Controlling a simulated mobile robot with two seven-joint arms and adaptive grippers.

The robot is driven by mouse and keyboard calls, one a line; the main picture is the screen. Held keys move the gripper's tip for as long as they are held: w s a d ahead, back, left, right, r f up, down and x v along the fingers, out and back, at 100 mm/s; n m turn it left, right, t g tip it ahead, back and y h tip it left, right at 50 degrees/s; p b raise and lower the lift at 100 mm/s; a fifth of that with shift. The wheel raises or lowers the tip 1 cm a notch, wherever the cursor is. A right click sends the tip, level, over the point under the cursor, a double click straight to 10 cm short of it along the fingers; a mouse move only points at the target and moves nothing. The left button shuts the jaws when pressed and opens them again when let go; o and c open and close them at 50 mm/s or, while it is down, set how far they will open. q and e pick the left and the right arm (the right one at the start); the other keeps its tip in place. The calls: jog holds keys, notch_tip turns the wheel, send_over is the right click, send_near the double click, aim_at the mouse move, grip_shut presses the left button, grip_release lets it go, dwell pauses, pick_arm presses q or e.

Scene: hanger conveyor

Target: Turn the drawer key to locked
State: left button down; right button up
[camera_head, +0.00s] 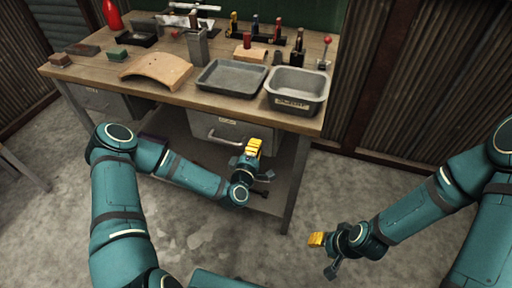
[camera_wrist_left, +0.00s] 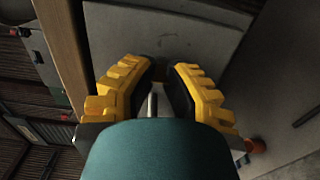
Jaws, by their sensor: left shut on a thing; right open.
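The grey drawer (camera_head: 203,122) hangs under the right part of the workbench, with a bar handle (camera_head: 222,139) and a small label on its front. My left gripper (camera_head: 253,147) is at the right part of the drawer front, its yellow fingers pointing at it. In the left wrist view the fingers (camera_wrist_left: 162,75) are closed in on something small against the grey face (camera_wrist_left: 125,30). The drawer key is hidden by the fingers, so its angle cannot be told. My right gripper (camera_head: 318,241) is open and empty, low over the floor on the right.
The workbench (camera_head: 190,96) carries a grey tray (camera_head: 232,77), a deep metal bin (camera_head: 298,90), a curved wooden piece (camera_head: 156,70) and several tools. A bench leg (camera_head: 297,185) stands right of my left gripper. The concrete floor in front is clear.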

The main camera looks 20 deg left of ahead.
pick_arm(q)
jog(key=c, duration=1.1)
grip_release()
jog(key=s, duration=1.2)
jog(key=shift+a, duration=0.25)
jog(key=s+d+f+m+g+h, duration=0.3)
jog(key=d+f+m+g+h, duration=0.2)
jog(key=d+f+m+g, duration=0.4)
jog(key=s+a+m+g+y, duration=0.1)
jog(key=s+m+g, duration=0.6)
jog(key=shift+s+a+y, duration=0.3)
jog(key=shift+s, duration=0.1)
